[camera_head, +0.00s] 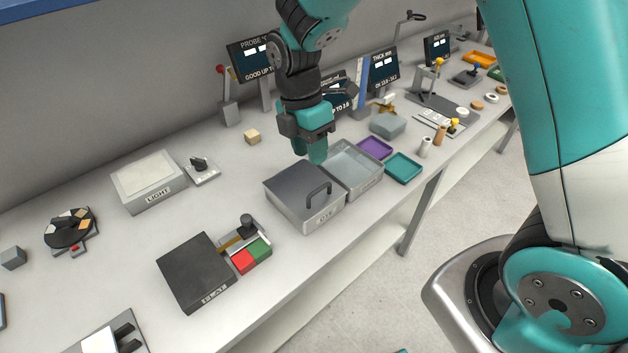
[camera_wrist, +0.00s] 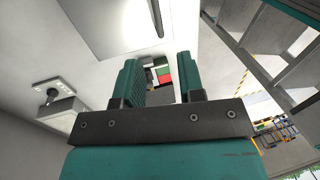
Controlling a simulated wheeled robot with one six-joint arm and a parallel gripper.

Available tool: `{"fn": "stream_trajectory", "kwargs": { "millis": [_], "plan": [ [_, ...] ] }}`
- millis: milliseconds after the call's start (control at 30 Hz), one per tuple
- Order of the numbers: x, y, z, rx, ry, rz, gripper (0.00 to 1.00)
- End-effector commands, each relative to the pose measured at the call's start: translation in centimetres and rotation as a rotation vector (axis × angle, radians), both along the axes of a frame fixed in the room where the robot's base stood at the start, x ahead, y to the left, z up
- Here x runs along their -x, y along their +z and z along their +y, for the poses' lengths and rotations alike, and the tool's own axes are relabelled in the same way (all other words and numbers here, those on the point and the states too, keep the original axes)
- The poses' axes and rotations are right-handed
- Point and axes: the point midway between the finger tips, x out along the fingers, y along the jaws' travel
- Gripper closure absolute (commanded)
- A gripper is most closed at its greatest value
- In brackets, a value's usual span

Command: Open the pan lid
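The pan (camera_head: 312,219) stands on the bench, with a flat dark grey lid (camera_head: 292,184) lying on it. A dark arched handle (camera_head: 320,188) stands up near the lid's right side. In the wrist view the lid (camera_wrist: 105,22) fills the top left, with its handle (camera_wrist: 157,17) at the top edge, beyond the fingertips. My gripper (camera_head: 318,155) points down behind the pan, near the lid's far right corner and apart from the handle. Its two teal fingers are spread with nothing between them in the wrist view (camera_wrist: 161,75).
An open grey tray (camera_head: 371,181) adjoins the pan on its right. Purple (camera_head: 375,147) and teal (camera_head: 404,168) trays lie farther right. A dark plate (camera_head: 195,270) and red and green blocks (camera_head: 251,255) lie in front left. Display posts (camera_head: 250,60) stand behind.

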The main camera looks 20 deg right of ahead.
Motion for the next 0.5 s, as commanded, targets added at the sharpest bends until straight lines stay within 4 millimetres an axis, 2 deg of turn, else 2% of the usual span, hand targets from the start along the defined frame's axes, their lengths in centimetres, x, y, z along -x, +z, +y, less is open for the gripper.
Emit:
{"fn": "stream_trajectory", "kwargs": {
  "millis": [200,333,500],
  "plan": [
    [1.0,-4.6,-0.4,0.001,-0.003,0.005,0.64],
    [1.3,-6.7,-0.6,0.001,-0.004,0.004,0.64],
    [1.5,-8.1,-0.7,0.0,-0.004,0.0,0.64]
  ]
}}
